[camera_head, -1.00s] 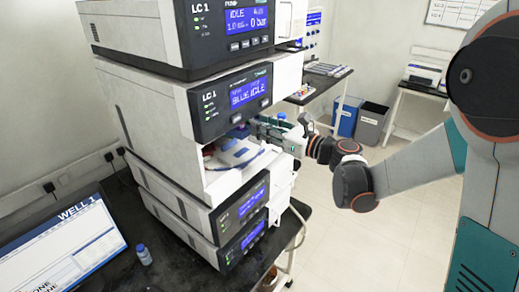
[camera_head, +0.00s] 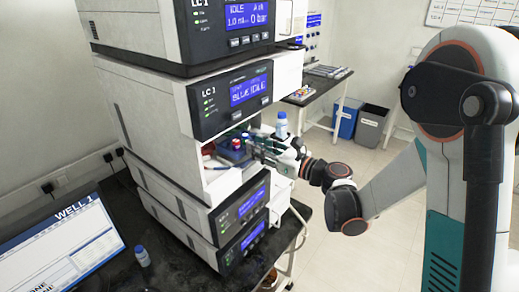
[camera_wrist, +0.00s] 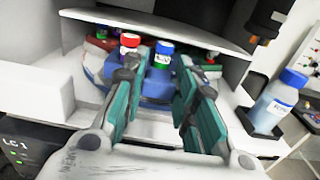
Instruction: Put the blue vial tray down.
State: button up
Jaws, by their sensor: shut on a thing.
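The blue vial tray (camera_head: 232,154) is inside the open bay of the LC 1 module marked "BLUE IDLE" (camera_head: 232,98). It carries vials with coloured caps. In the wrist view the tray (camera_wrist: 156,88) shows between my fingers, with a red-capped vial (camera_wrist: 130,43) and a blue-capped vial (camera_wrist: 163,57) at its near side. My gripper (camera_head: 256,149) reaches into the bay from the right and is shut on the tray's near edge; its teal fingers also show in the wrist view (camera_wrist: 157,80). The tray's underside and its contact with the bay floor are hidden.
The bay's top edge (camera_wrist: 165,25) is close above the vials. A white bottle with a blue cap (camera_head: 282,125) stands in a holder just right of the bay. More LC modules are stacked above and below. A monitor (camera_head: 65,245) and small bottle (camera_head: 142,256) are at lower left.

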jog(key=shift+f+b, duration=0.35)
jog(key=shift+b, duration=0.1)
jog(key=shift+f, duration=0.25)
jog(key=o, duration=1.1)
jog(key=shift+r, duration=0.1)
